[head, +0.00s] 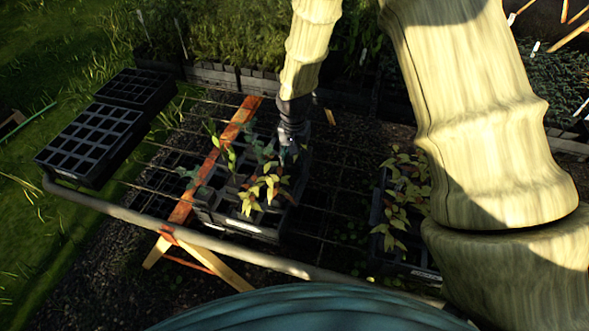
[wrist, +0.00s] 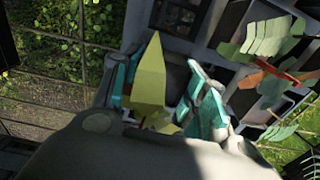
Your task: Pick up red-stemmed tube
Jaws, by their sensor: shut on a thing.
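My gripper (head: 288,150) reaches down into the dark tube tray (head: 240,226) on the wire bench. In the wrist view its teal fingers (wrist: 168,88) are closed around a dark grey tube (wrist: 174,76). A plant with a reddish stem and green leaves (wrist: 268,44) stands beside the right finger, outside the grip. In the head view, yellow-leaved seedlings (head: 262,190) stand just in front of the gripper. I cannot tell whether the held tube has lifted.
Empty black cell trays (head: 90,143) sit at the left of the bench. Another tray of yellowish plants (head: 400,205) stands to the right. A metal rail (head: 210,243) runs along the near edge. Bare wire mesh lies between the two planted trays.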

